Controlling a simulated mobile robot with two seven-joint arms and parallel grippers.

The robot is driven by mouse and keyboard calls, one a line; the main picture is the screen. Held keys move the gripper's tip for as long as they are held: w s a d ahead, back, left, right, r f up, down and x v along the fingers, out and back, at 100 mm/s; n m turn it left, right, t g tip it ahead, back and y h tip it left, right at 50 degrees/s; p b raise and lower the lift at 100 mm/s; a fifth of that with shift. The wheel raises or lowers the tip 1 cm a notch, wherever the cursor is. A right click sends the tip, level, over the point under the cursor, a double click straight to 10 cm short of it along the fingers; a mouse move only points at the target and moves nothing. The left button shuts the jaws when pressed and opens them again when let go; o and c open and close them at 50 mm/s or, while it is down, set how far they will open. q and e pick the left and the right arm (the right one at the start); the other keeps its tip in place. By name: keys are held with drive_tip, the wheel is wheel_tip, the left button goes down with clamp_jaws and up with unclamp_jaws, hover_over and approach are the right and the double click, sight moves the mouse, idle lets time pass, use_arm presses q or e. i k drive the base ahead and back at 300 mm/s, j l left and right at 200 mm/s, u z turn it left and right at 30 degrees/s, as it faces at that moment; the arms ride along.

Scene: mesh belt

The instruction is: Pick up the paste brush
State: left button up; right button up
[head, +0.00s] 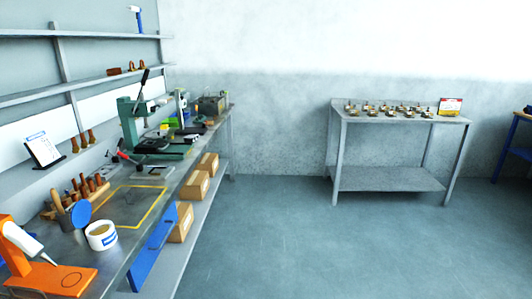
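I cannot clearly pick out a paste brush. A wooden handle (57,198) stands up at the left of the bench, beside a blue disc (77,214); it may belong to a brush, but its lower end is hidden. A white tub (101,236) with a yellowish content and a blue label stands just right of the disc, near the bench's front edge. Neither of my grippers is in view.
The bench (125,245) runs along the left wall. An orange stand (62,281) is at its near end, wooden-handled tools (90,187) and a green press (130,125) farther back. A blue panel (153,248) leans at its front. Open floor (290,240) lies right, before a grey table (390,116).

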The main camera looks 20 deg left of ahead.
sight(59, 208)
drive_tip(key=i+u, duration=0.3)
drive_tip(key=i, duration=1.05)
drive_tip(key=i+u, duration=0.2)
drive_tip(key=u, duration=0.2)
drive_tip(key=i+l+u, duration=0.2)
drive_tip(key=u, duration=0.2)
drive_tip(key=i+l+u, duration=0.15)
drive_tip(key=u, duration=0.25)
drive_tip(key=i+l+u, duration=0.1)
drive_tip(key=l+u, duration=0.2)
drive_tip(key=u, duration=0.2)
drive_tip(key=l+u, duration=0.35)
drive_tip(key=u, duration=0.15)
drive_tip(key=l+u, duration=0.35)
drive_tip(key=u, duration=0.15)
